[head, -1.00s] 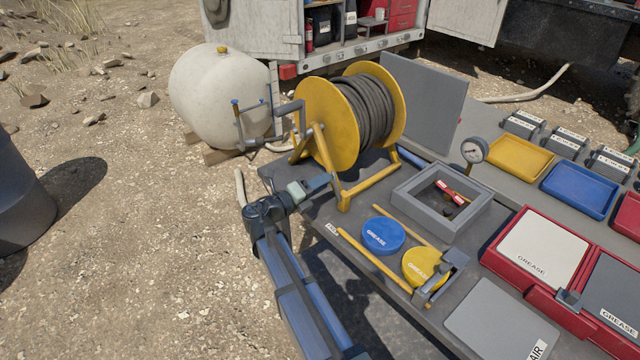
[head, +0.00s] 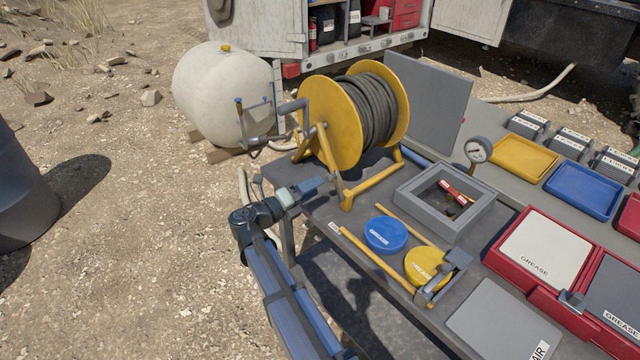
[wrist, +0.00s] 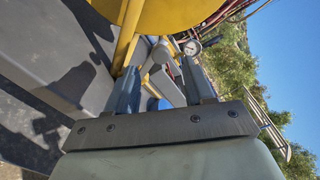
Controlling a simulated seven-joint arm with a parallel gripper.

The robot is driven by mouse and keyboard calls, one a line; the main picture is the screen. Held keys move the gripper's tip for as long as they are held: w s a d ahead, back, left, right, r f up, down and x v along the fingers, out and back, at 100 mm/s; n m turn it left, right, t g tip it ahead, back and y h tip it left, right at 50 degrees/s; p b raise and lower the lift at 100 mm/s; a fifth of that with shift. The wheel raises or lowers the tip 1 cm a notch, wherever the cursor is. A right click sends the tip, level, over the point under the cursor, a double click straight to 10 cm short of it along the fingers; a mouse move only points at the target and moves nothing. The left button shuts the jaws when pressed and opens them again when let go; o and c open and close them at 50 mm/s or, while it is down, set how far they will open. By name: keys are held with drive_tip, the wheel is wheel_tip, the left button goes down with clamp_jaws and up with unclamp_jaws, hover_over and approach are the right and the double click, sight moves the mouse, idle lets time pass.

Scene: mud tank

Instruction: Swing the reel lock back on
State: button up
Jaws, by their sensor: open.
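The hose reel (head: 333,120), with yellow discs and dark hose, stands on a yellow frame (head: 328,150) at the table's left end. A grey crank with blue-tipped bars (head: 258,118) juts from its left side. I cannot tell for certain which part is the reel lock. My gripper (head: 318,184) is low beside the left foot of the frame, its fingers pointing at it. In the wrist view my gripper (wrist: 162,92) has its two fingers apart with nothing held between them. A yellow frame leg (wrist: 126,40) rises just beyond the left finger.
A grey open box (head: 408,202) with a red-handled item stands right of the reel. Blue (head: 384,234) and yellow (head: 427,264) grease lids and a yellow bar (head: 378,262) lie in front. A grey panel (head: 428,105) stands behind.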

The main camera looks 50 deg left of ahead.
drive_tip(key=s, duration=0.9)
drive_tip(key=shift+s, duration=0.25)
